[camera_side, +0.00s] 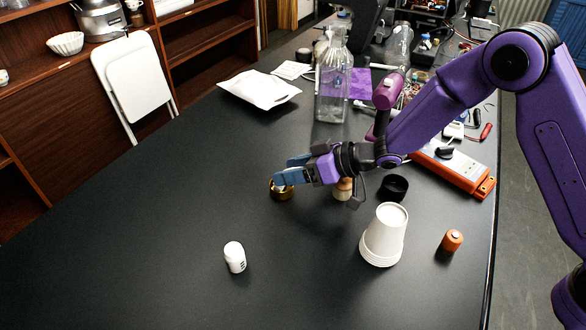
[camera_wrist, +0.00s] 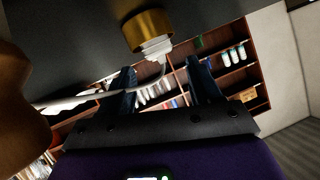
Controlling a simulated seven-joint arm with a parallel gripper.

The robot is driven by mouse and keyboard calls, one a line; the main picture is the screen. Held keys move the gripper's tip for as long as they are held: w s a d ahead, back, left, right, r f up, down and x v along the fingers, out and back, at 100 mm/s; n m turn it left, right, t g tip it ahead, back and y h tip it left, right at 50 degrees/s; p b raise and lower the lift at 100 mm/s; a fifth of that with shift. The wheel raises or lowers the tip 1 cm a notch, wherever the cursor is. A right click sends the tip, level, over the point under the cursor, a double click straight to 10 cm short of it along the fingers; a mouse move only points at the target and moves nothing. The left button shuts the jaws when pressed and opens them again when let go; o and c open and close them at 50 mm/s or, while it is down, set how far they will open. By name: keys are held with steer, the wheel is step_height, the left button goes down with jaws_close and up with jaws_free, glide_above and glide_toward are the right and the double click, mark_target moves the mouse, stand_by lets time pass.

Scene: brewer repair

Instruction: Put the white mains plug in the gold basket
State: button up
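The gold basket (camera_side: 282,190) stands on the black table, below and partly behind my gripper's fingers in the side view. In the wrist view the scene is upside down, and the gold basket (camera_wrist: 147,28) shows at the top. A white piece, apparently the mains plug (camera_wrist: 153,46), sits at its mouth and sticks out of it. A white cord (camera_wrist: 105,95) runs from it to the left. My gripper (camera_side: 287,170) is over the basket. In the wrist view my gripper (camera_wrist: 163,85) has its blue fingers apart, with nothing held between them.
A wooden-handled item (camera_side: 343,189) and a black cup (camera_side: 394,187) stand right of the basket. Stacked white cups (camera_side: 384,236), an orange-brown cylinder (camera_side: 451,241) and a white cylinder (camera_side: 235,258) stand nearer. A glass bottle (camera_side: 333,85) stands behind. The table's left is clear.

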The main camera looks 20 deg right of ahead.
steer(key=shift+r, duration=0.1)
stand_by(0.5)
step_height(320, 180, up, 7)
stand_by(0.5)
stand_by(0.3)
